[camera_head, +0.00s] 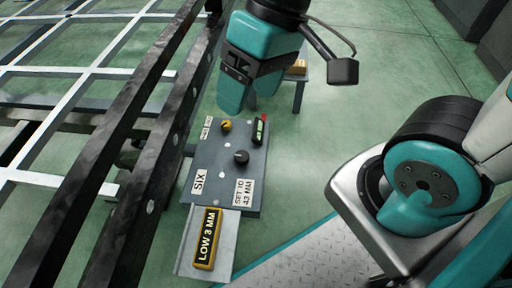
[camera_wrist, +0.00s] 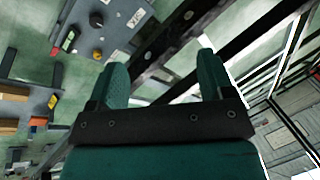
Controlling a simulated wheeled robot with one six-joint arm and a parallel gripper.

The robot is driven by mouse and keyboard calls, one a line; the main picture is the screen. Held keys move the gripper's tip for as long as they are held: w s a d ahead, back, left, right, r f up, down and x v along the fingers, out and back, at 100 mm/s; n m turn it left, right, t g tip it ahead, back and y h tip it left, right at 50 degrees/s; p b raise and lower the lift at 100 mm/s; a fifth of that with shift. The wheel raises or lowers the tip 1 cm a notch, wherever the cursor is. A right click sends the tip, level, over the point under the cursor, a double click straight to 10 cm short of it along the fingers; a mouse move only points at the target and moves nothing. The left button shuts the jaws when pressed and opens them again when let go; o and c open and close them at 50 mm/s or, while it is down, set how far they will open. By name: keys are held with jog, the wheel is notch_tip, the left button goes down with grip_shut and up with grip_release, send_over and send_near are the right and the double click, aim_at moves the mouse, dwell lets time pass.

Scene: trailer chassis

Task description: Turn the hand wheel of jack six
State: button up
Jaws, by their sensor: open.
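The jack six panel (camera_head: 205,160) is a grey plate with a "SIX" label (camera_head: 199,182) and a "SET TO 43 MM" label (camera_head: 243,192). It carries a yellow knob (camera_head: 226,125), a dark round knob (camera_head: 241,157) and a red and green piece (camera_head: 260,130). I cannot tell for sure which knob is the hand wheel. A yellow-framed sign (camera_head: 207,238) below reads "LOW 3 MM". My teal gripper (camera_head: 249,97) is open and empty, above the panel's far end. In the wrist view its fingers (camera_wrist: 160,75) are apart, with the panel (camera_wrist: 118,30) up and left of them.
Dark chassis beams (camera_head: 125,120) run along the left side of the panel, with a pale grid beyond. A small table (camera_head: 300,76) with a wooden block stands behind my gripper. Green floor (camera_head: 400,60) is open at the right.

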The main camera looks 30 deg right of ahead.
jog(key=w+d+f+m, duration=0.4)
jog(key=w+f+m, duration=0.5)
jog(key=w+m, duration=0.15)
jog(key=m, duration=1)
send_near(242, 156)
jog(key=shift+g, duration=0.4)
jog(key=b+x, duration=0.2)
jog(key=b, duration=0.1)
jog(key=b+x, duration=0.2)
jog(key=x, duration=0.1)
jog(key=w+b+x, duration=0.1)
jog(key=b+x, duration=0.2)
jog(key=shift+s+f+b, duration=0.1)
jog(key=shift+f+b, duration=0.2)
jog(key=shift+b, duration=0.05)
jog(key=shift+a+f, duration=0.2)
jog(key=shift+f, duration=0.25)
jog(key=c, duration=0.9)
jog(key=shift+r+p, duration=0.2)
jog(key=shift+p, duration=0.2)
